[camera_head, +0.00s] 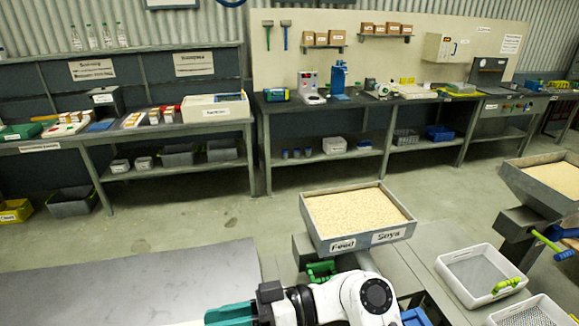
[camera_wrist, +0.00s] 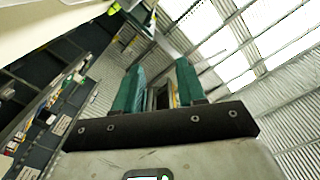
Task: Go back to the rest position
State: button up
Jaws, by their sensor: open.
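My gripper (camera_head: 230,314) shows at the bottom of the head view, with its teal fingers pointing left over the grey metal tabletop (camera_head: 130,285). The white and black wrist of my arm is to its right. In the wrist view my gripper (camera_wrist: 160,85) has its two teal fingers standing apart with nothing held between them. Behind them are the corrugated wall and the bright roof windows, tilted in the picture.
A tray of pale grain (camera_head: 322,246) labelled Feed and Soya stands right of my gripper. White trays (camera_head: 452,289) and a second grain hopper (camera_head: 520,184) are further right. Long workbenches (camera_head: 255,125) line the back wall. Open floor (camera_head: 170,220) lies between.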

jog(key=s+d+f+m+t+h+b, duration=0.25)
jog(key=d+f, duration=0.35)
jog(key=f, duration=0.3)
jog(key=s+d+f+m+t+h+b, duration=0.1)
jog(key=d+f+m+h, duration=0.3)
jog(key=f, duration=0.5)
jog(key=s+d+f+m+t+h+b, duration=0.2)
jog(key=d+f, duration=0.5)
jog(key=f, duration=0.2)
jog(key=s+d+f+m+h+b, duration=0.2)
jog(key=s+d+f+h, duration=0.1)
jog(key=s+d, duration=0.5)
jog(key=s+d+f+m+h+b, duration=0.2)
jog(key=s+d+h, duration=0.4)
jog(key=d, duration=0.6)
notch_tip(320, 180, down, 2)
jog(key=shift+s+f+m, duration=0.1)
jog(key=shift+s+m, duration=0.75)
jog(key=shift+g, duration=0.25)
